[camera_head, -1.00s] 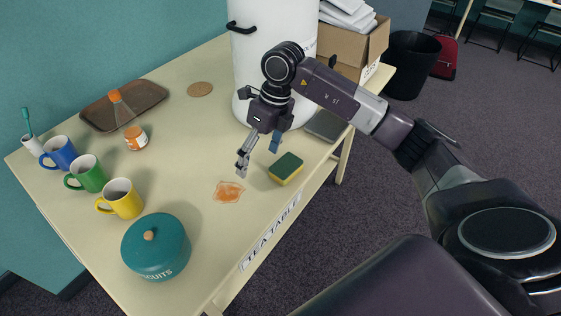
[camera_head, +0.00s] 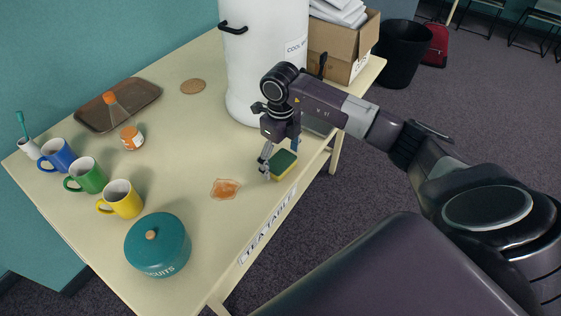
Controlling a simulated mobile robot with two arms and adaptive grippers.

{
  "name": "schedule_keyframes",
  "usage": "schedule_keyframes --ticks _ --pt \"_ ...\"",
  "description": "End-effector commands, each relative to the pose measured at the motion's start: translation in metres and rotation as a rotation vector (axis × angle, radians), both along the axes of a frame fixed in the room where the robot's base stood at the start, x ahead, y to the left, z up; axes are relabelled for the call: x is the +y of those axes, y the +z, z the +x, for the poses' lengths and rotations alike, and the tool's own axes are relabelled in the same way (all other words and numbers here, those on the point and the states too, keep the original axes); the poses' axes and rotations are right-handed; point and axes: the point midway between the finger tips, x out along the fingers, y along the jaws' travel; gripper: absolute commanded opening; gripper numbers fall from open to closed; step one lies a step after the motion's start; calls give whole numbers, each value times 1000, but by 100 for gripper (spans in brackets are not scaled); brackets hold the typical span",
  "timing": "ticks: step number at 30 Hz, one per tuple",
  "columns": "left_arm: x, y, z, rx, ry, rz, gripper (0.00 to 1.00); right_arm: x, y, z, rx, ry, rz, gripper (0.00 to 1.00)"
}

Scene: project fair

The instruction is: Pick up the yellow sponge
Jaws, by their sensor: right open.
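The yellow sponge (camera_head: 283,168) with a dark green top lies on the tea table (camera_head: 185,215), near its labelled edge. My right gripper (camera_head: 280,158) is open and low over the sponge, pointing down. One finger is at the sponge's left side. The other is behind its far right side and partly hidden, so I cannot tell whether either finger touches it. My left gripper is not in view.
A white urn (camera_head: 262,65) and a cardboard box (camera_head: 336,42) stand behind the gripper. A teal biscuit tin (camera_head: 158,248) stands at front left, with the yellow mug (camera_head: 124,201) beyond it.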

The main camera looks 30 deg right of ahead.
Motion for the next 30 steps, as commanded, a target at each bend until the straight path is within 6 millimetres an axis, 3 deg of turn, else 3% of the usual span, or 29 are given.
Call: schedule_keyframes --ticks 4,12,23,30 --pt "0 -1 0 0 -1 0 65 0 0 0 0 0 0 84" --pt "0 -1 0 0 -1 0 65 0 0 0 0 0 1 56" --pt "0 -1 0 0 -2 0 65 0 1 0 0 0 1 56" --pt "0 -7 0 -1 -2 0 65 0 18 2 -4 -1 1 56"
